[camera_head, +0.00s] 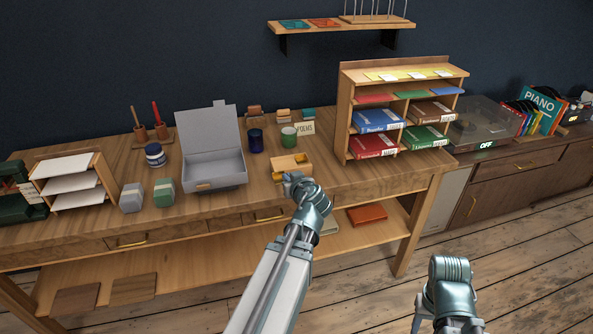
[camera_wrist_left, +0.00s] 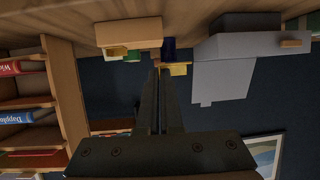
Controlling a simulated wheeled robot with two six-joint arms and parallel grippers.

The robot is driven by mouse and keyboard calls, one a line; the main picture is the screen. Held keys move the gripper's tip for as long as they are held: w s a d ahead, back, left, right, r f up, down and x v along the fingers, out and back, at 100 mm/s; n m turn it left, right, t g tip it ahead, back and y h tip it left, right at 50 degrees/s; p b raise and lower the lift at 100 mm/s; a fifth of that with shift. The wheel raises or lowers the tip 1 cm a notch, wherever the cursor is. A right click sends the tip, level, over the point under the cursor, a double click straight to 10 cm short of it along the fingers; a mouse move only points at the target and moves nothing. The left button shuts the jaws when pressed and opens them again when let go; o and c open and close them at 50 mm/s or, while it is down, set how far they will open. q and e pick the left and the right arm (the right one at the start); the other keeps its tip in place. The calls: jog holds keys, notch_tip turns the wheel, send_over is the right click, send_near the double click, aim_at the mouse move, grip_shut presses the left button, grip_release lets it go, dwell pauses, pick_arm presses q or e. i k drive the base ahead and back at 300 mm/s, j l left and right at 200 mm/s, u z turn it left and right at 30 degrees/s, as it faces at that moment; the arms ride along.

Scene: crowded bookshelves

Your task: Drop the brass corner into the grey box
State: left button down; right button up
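The grey box (camera_head: 228,180) stands on the wooden desk with its lid (camera_head: 212,140) raised; it also shows, upside down, in the left wrist view (camera_wrist_left: 245,46). My left gripper (camera_wrist_left: 162,70) has its dark fingers close together. A small yellow piece, seemingly the brass corner (camera_wrist_left: 180,70), shows at the fingertips and sticks out to one side. In the head view my left gripper (camera_head: 290,178) is just in front of a small wooden tray (camera_head: 306,169), right of the grey box, and its fingertips are hard to make out. Of my right arm only the forearm shows; its gripper is out of frame.
A blue cup (camera_head: 256,141) and a green cup (camera_head: 289,139) stand behind the tray. A book cubby (camera_head: 344,120) rises to the right.

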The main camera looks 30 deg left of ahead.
aim_at(211, 175)
jog(key=u, duration=1.75)
jog(key=i+l, duration=0.15)
jog(key=l, duration=0.25)
jog(key=i+l, duration=0.1)
jog(key=l, duration=0.35)
jog(key=i+l, duration=0.15)
jog(key=l, duration=0.25)
jog(key=i+l, duration=0.1)
jog(key=l, duration=0.3)
jog(key=i+l, duration=0.15)
jog(key=l, duration=0.3)
